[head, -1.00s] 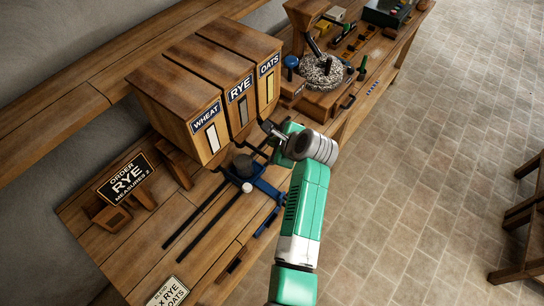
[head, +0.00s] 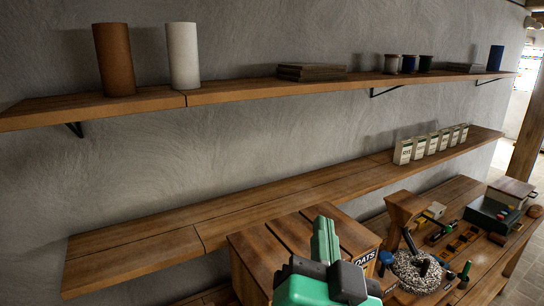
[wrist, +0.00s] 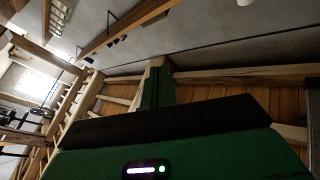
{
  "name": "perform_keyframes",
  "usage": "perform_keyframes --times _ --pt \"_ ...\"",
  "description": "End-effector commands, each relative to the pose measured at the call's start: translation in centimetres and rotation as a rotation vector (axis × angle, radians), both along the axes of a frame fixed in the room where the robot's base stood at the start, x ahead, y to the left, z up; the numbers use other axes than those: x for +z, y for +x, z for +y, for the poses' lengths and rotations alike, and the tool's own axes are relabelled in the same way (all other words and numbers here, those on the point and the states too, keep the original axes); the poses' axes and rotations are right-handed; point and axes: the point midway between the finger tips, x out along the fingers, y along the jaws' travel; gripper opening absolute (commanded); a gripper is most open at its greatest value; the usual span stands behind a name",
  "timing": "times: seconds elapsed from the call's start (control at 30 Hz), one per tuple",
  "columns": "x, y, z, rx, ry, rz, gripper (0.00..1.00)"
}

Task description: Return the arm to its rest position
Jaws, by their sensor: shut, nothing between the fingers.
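My gripper (head: 324,225) is at the bottom middle of the head view, in front of the wooden bins. Its green fingers stand upright together above a dark crossbar, with nothing between them. In the wrist view the gripper (wrist: 157,78) shows as narrow green fingers beyond the dark bar and the green hand, which has a lit display. It appears to point up into open space, toward beams and the wall. The rest of my arm is mostly below the head view. The arm's rest position is not marked in view.
The wooden bins (head: 262,250) stand close behind my gripper; only the OATS label shows. A lower shelf (head: 150,245) holds several small boxes. An upper shelf (head: 230,94) holds cylinders (head: 183,56) and jars. A grain-filled bowl (head: 416,272) and tools are on the bench to the right.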

Motion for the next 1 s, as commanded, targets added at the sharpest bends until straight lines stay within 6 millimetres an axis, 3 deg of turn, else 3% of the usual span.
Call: perform_keyframes --times 0.03,0.1,0.2,0.3,1.0 --pt "2.4 -2.6 1.7 -0.007 -0.095 -0.074 0.00" --pt "5.3 -6.0 3.7 -0.029 -0.219 -0.169 0.00" --pt "7.8 -9.8 5.6 -0.061 -0.337 -0.268 0.00" --pt "9.1 -12.0 6.5 -0.082 -0.396 -0.321 0.00" --pt "9.4 -12.5 6.6 -0.089 -0.412 -0.334 0.00"
